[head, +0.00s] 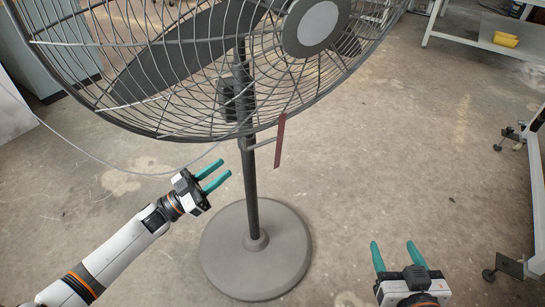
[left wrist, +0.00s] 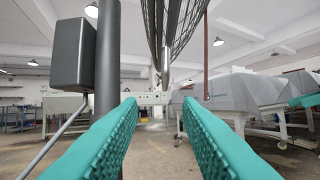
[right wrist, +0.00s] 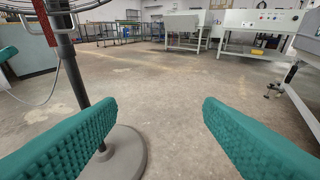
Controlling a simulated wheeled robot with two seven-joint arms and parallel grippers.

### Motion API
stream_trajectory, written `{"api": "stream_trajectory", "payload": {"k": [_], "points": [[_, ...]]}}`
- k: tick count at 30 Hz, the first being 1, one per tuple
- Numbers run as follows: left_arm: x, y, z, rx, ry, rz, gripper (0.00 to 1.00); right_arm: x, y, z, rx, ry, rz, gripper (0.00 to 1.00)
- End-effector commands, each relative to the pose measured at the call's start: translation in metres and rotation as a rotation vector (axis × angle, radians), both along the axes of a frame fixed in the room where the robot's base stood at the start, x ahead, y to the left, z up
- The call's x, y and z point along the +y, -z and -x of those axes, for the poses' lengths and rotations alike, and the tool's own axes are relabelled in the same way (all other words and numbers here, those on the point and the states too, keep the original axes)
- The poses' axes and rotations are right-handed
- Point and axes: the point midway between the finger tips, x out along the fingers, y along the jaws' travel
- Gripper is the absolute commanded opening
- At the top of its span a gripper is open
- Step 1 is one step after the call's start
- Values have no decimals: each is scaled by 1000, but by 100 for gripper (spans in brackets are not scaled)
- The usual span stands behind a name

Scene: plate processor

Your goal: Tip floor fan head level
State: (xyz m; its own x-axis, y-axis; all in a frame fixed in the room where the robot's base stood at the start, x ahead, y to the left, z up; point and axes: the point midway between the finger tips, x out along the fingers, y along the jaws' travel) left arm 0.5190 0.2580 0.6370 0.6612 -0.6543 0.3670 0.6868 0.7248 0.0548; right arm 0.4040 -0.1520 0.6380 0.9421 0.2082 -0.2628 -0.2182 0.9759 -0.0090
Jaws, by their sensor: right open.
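The floor fan has a wide wire cage head (head: 185,75) with a grey hub disc (head: 315,27), tilted in the head view. Its dark pole (head: 251,190) rises from a round grey base (head: 255,262). A dark red strip (head: 280,142) hangs at the cage's lower rim beside a small metal bracket (head: 262,144). My left gripper (head: 226,167) is open and empty, just left of the pole below the cage. The left wrist view shows the pole (left wrist: 107,60), cage (left wrist: 172,25) and red strip (left wrist: 206,55) beyond its fingers. My right gripper (head: 393,244) is open and empty, right of the base.
A dark box (left wrist: 74,55) sits beside the pole in the left wrist view. A thin cable (head: 110,166) runs at the left. A white table with a yellow tray (head: 506,39) stands back right. Wheeled legs (head: 509,266) are at the right edge. Floor right of the fan is clear.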

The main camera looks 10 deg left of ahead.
Motion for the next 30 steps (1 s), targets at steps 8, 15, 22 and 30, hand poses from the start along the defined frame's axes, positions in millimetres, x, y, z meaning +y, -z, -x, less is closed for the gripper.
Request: {"api": "stream_trajectory", "payload": {"k": [8,15,22,30], "points": [[-18,-15,-11,-25,32,7,32,1,-16,0,-67,-4,-16,61],[-51,-33,-42,-25,30,6,32,6,-33,-5,-180,-11,-45,61],[-75,-46,-65,-22,29,5,32,9,-49,-7,-281,-17,-70,61],[-84,-52,-74,-19,28,5,32,10,-57,-7,-322,-19,-81,61]]}}
